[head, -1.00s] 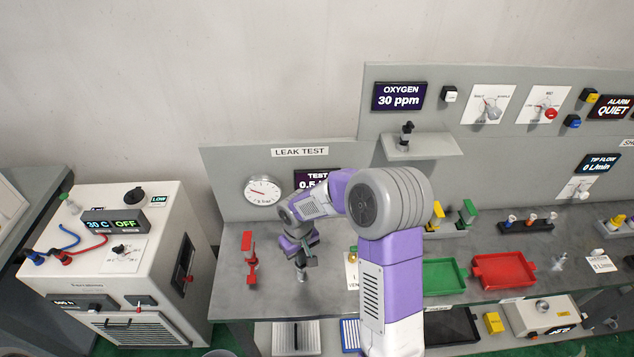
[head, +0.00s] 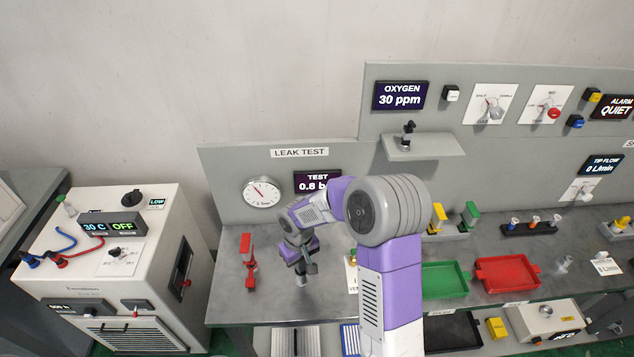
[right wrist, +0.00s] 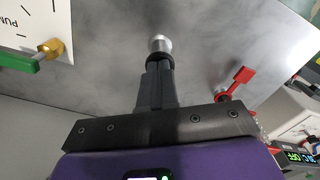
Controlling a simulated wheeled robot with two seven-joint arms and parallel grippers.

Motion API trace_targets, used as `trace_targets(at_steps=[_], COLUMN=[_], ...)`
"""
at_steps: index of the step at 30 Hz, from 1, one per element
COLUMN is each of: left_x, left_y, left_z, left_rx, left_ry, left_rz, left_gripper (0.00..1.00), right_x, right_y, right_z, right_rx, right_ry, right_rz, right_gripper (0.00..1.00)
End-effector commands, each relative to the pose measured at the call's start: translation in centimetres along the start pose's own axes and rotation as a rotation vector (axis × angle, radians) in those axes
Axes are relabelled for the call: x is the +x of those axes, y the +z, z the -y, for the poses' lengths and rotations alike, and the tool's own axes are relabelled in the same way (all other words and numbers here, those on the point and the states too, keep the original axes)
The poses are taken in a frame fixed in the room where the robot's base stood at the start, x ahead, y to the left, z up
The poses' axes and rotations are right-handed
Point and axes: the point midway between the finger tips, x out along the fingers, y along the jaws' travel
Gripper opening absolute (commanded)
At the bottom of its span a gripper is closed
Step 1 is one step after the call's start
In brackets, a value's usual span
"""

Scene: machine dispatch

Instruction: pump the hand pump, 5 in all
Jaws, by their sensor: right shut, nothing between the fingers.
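The hand pump (head: 301,281) stands on the grey bench below the LEAK TEST sign, mostly hidden under my right gripper (head: 304,264). In the right wrist view the pump shows as a silver cylinder with a black ring (right wrist: 160,45) just beyond my fingertips. My right gripper (right wrist: 157,72) is shut with nothing between its fingers, its tips at the top of the pump; I cannot tell whether they touch it. The round gauge (head: 262,191) has its needle at upper left. The TEST display (head: 312,182) reads 0.8, its end hidden by my arm. My left gripper is out of view.
A red-handled valve (head: 248,255) stands left of the pump. A green-handled valve (right wrist: 40,55) sits on a white label plate on its other side. A green tray (head: 443,280) and red tray (head: 507,277) lie right of my arm. A white chiller unit (head: 105,265) stands left of the bench.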

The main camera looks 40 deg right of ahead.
Motion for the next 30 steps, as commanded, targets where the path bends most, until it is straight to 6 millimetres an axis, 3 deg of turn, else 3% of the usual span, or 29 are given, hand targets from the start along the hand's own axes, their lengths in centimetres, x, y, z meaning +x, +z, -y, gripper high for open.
trace_targets(at_steps=[22,30], left_x=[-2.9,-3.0], left_y=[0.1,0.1], left_z=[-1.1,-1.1], left_rx=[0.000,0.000], left_ry=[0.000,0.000], left_rz=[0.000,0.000], left_gripper=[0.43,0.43], right_x=[-4.3,-4.5], right_y=[0.0,0.0], right_z=[0.0,0.0], right_rx=[0.000,0.000], right_ry=[0.000,0.000], right_rz=[0.001,0.001], right_gripper=[0.00,0.00])
